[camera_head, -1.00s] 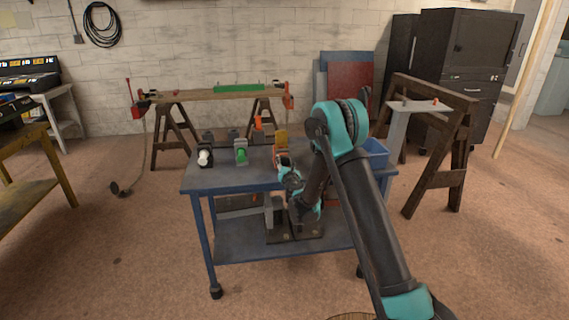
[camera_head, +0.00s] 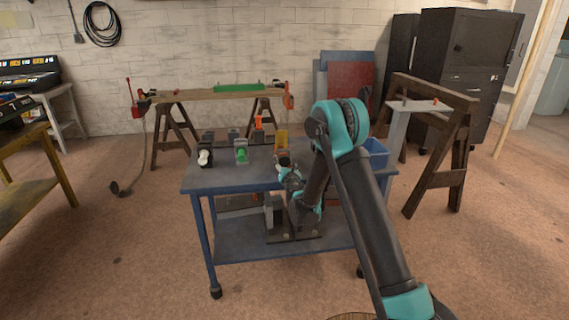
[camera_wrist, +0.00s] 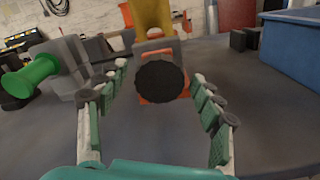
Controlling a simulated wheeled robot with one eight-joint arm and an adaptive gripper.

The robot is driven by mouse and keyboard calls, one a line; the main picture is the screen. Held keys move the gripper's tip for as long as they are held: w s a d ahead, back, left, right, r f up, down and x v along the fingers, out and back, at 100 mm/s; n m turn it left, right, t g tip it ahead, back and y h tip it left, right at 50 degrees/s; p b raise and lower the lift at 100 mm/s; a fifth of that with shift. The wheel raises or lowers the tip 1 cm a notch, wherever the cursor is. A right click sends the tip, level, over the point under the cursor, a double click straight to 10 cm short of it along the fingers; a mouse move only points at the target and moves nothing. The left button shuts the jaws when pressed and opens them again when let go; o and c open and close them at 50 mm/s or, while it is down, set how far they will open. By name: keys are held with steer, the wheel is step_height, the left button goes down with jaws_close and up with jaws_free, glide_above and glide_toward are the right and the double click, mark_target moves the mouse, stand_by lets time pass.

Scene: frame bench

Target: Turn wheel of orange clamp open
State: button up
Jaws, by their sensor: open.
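The orange clamp (camera_wrist: 142,97) stands on the blue bench top, straight ahead in the wrist view. Its round black wheel (camera_wrist: 161,82) faces me and hides much of the orange body. A yellow part (camera_wrist: 151,16) rises above or behind it; this also shows in the head view (camera_head: 282,138). My gripper (camera_wrist: 159,74) is open, with one finger to the left of the wheel and one to the right. Gaps show on both sides, so the fingers seem not to touch the wheel. In the head view my gripper (camera_head: 284,163) is at the bench, partly hiding the clamp.
A grey clamp with a green knob (camera_wrist: 30,75) stands close to the left. A clamp with a white knob (camera_head: 204,157) is farther left. A blue bin (camera_wrist: 292,45) stands to the right.

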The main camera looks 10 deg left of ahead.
steer(key=v, duration=0.7)
steer(key=s+d+r+m+g+h, duration=0.1)
steer(key=d+r+m+h, duration=0.2)
steer(key=d+m, duration=0.4)
steer(key=s+d+r+m+h, duration=0.2)
steer(key=d+r+m+h, duration=0.15)
steer(key=d, duration=0.55)
steer(key=s+d+m+g+h, duration=0.2)
steer(key=s+d+m+g, duration=0.2)
steer(key=s+d+m, duration=0.7)
steer(key=s+d+f+m+g, duration=0.2)
steer(key=s+d+m, duration=0.1)
steer(key=s, duration=0.3)
steer(key=s+d+f+m+g, duration=0.1)
steer(key=s+d+m+g, duration=0.15)
steer(key=s, duration=0.35)
steer(key=s+a+f+m+g+y, duration=0.1)
steer(key=s+f+m+g, duration=0.1)
steer(key=s, duration=0.6)
steer(key=s+a+f+m+g+y, duration=0.1)
steer(key=s+f+m+y, duration=0.1)
steer(key=s+m, duration=0.3)
steer(key=s+f, duration=0.1)
steer(key=s, duration=0.3)
steer(key=shift+s+f+m+g, duration=0.3)
steer(key=shift+s+g, duration=0.05)
